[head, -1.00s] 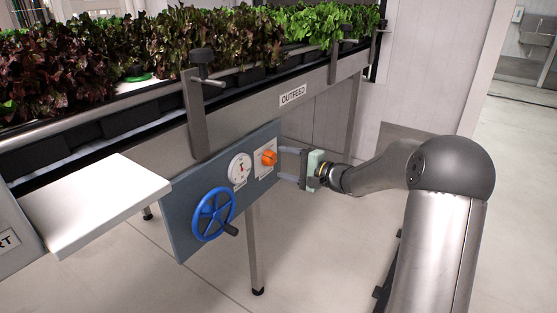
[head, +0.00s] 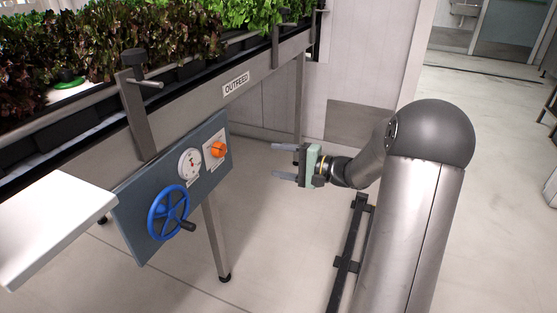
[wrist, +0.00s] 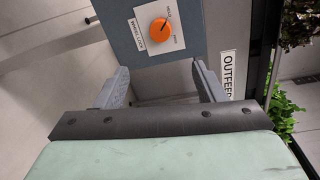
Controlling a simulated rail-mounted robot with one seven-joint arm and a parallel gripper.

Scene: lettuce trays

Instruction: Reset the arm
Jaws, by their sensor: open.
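My gripper (head: 286,163) is open and empty in the head view, to the right of the blue-grey control panel and apart from it. Its two fingers point left toward the panel. In the wrist view the fingers of my gripper (wrist: 160,85) are spread wide with nothing between them. An orange knob (head: 217,149) sits on the panel's white plate. In the wrist view the orange knob (wrist: 161,27) shows ahead of the fingers, out of their reach.
The control panel (head: 140,205) also bears a gauge (head: 189,163) and a blue handwheel (head: 168,212). The outfeed conveyor (head: 205,95) carries lettuce trays above it. A white shelf (head: 50,225) juts out at left.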

